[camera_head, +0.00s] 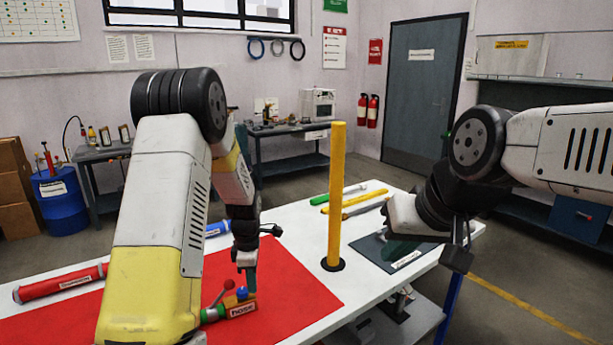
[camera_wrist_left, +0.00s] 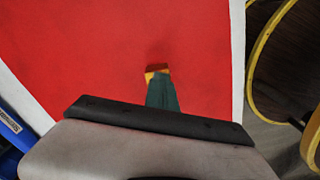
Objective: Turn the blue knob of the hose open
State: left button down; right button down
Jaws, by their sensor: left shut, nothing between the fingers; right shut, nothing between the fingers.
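The hose fitting (camera_head: 238,309) lies on the red mat (camera_head: 285,275) on the white table, with an orange, labelled body and a green part at its left. Its small blue knob (camera_head: 242,292) is on top, beside a red-balled lever (camera_head: 227,286). My left gripper (camera_head: 250,288) points down, shut and empty, with its tips right at the blue knob; I cannot tell whether they touch. In the left wrist view, the shut teal fingers (camera_wrist_left: 162,95) cover most of the fitting, leaving an orange end (camera_wrist_left: 157,69) visible. My right gripper (camera_head: 455,258) is shut and empty above the table's right side.
A yellow post (camera_head: 335,195) stands upright on the table between my arms. A red tube (camera_head: 60,283) lies at the left. Green, yellow and grey tubes (camera_head: 350,198) lie behind the post. A dark mat (camera_head: 385,255) is at the right. The red mat's right part is clear.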

pick_arm(q)
jog(key=shift+s, duration=0.5)
jog(key=shift+d, duration=0.45)
jog(key=shift+r, duration=3)
